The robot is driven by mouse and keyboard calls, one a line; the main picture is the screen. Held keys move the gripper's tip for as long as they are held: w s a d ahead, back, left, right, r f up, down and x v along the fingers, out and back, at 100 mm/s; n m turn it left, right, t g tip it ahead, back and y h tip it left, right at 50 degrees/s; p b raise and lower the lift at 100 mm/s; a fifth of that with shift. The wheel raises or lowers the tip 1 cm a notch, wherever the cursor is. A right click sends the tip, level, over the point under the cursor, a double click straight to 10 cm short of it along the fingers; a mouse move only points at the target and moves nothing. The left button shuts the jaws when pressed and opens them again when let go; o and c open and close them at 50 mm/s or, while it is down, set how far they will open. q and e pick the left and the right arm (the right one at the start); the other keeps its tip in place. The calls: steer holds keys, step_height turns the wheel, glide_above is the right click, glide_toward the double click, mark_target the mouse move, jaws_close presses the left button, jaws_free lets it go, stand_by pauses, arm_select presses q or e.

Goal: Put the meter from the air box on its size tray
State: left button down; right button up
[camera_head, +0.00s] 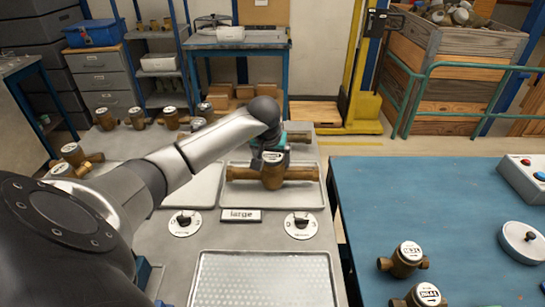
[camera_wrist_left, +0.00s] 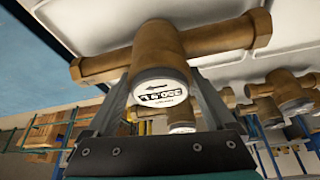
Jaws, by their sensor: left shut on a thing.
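A large brass meter (camera_head: 272,176) with a white dial lies crosswise over the light tray (camera_head: 275,204) behind the "large" label (camera_head: 240,215). My left gripper (camera_head: 270,158) reaches down from behind the arm and is shut on the meter's round body. The left wrist view shows the meter (camera_wrist_left: 158,55) between the two fingers, its dial (camera_wrist_left: 160,94) facing the camera. The meter is within the tray's outline; I cannot tell whether it touches the tray floor. My right gripper is out of view. I cannot pick out the air box.
Another light tray (camera_head: 193,188) lies to the left, partly behind my arm. Several smaller brass meters (camera_head: 136,116) stand at the bench's back left. A dimpled tray (camera_head: 265,280) and two round dials (camera_head: 300,225) are nearer. A blue table (camera_head: 430,190) with meters stands right.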

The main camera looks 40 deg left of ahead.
arm_select(q)
steer(key=shift+w+r, duration=0.1)
steer(key=shift+w, duration=0.05)
jaws_free()
steer(key=shift+s+f, duration=0.2)
steer(key=shift+r, duration=0.2)
steer(key=v, duration=1.2)
steer(key=shift+p, duration=0.35)
